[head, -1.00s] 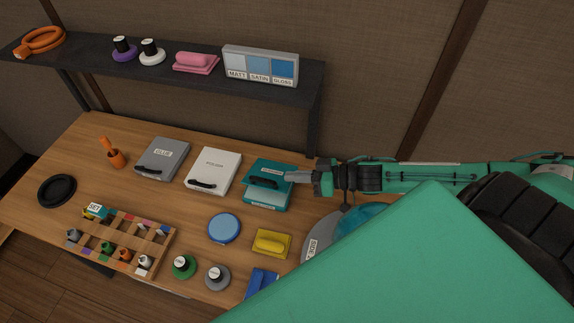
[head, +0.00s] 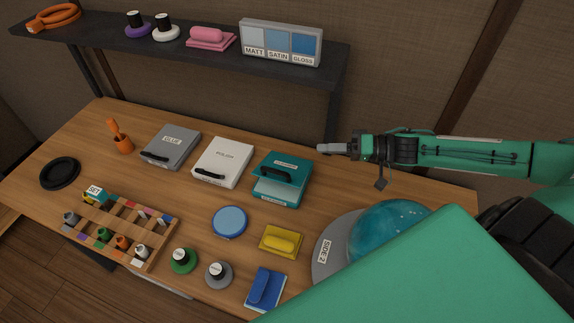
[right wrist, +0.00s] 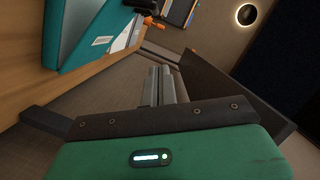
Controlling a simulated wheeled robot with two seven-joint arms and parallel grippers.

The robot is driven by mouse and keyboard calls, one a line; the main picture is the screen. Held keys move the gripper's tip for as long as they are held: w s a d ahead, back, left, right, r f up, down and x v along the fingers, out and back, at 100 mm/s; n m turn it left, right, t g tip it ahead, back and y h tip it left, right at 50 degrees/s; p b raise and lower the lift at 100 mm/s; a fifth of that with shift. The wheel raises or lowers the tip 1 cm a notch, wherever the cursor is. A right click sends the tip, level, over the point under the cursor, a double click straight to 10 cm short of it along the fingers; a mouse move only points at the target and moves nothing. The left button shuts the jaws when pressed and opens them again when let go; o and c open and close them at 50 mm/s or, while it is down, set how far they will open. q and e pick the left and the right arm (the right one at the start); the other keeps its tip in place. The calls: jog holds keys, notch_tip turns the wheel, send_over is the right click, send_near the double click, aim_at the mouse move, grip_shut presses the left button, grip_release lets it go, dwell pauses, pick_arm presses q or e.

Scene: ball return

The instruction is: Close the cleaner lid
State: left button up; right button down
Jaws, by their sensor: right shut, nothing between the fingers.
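The teal cleaner box (head: 268,195) stands on the table, right of the white box. Its lid (head: 287,164), with a white label and a dark handle, looks tilted up and partly open, with a lighter teal strip showing below the handle. In the right wrist view the teal box (right wrist: 75,45) shows at the upper left, with the dark handle partly cut off. My right gripper (head: 321,149) is shut and empty, to the right of and behind the lid, apart from it. Its fingers (right wrist: 160,78) are together in the wrist view. My left gripper is not in view.
A white box (head: 222,160) and a grey box (head: 172,145) stand closed to the left. The shelf (head: 180,52) and its post (head: 333,115) are behind. A blue globe (head: 385,232) on a grey base is at the right front. A yellow block (head: 281,241) lies in front.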

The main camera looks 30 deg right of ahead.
jog(key=x, duration=0.4)
jog(key=p+x, duration=0.1)
jog(key=x, duration=0.4)
jog(key=shift+w+a+r, duration=0.15)
jog(key=shift+r, duration=0.05)
jog(key=shift+s+a+f+p, duration=0.6)
jog(key=shift+s+a+f, duration=0.15)
jog(key=shift+a+f, duration=0.15)
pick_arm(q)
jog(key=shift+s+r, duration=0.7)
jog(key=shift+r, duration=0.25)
pick_arm(e)
jog(key=shift+s+a+f, duration=0.35)
jog(key=shift+a, duration=0.1)
